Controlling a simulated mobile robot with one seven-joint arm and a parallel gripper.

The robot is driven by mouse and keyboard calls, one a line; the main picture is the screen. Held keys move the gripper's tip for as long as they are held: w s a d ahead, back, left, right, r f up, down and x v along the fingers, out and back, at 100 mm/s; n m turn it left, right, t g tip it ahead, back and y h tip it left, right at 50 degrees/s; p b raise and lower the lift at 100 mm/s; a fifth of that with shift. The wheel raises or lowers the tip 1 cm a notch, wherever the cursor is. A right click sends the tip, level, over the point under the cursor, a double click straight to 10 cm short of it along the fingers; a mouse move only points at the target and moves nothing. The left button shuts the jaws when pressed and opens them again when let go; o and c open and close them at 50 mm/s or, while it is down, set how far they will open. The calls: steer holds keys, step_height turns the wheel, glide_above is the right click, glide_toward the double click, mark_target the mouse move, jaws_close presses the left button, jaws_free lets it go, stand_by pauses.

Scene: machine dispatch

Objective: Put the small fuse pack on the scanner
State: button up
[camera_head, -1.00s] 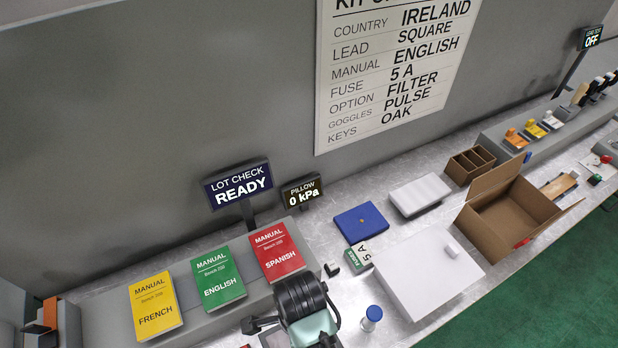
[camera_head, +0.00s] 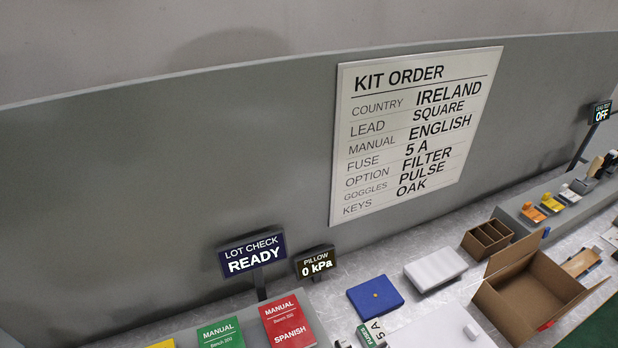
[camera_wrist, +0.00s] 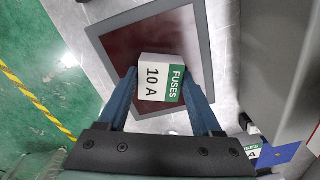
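A small fuse pack (camera_wrist: 161,84), a white and green box marked "FUSES 10 A", sits between the fingertips of my gripper (camera_wrist: 161,82) in the wrist view. The fingers press on its two sides. Behind it is a flat dark red panel with a grey frame (camera_wrist: 206,40), which looks like the scanner; I cannot tell whether the pack touches it. Another fuse pack marked "5 A" (camera_head: 373,333) lies on the bench beside the blue box in the head view. My gripper is not in the head view.
The head view shows a blue box (camera_head: 375,296), a white box (camera_head: 435,268), an open carton (camera_head: 530,297) and a brown divided tray (camera_head: 487,240). Manuals, among them a red one (camera_head: 288,322), stand at the lower left. Green floor (camera_wrist: 40,110) lies left of the panel in the wrist view.

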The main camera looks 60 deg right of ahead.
steer(key=o, duration=0.3)
steer(key=shift+r, duration=0.1)
step_height(320, 180, up, 12)
steer(key=shift+r+b, duration=0.15)
steer(key=shift+b, duration=0.15)
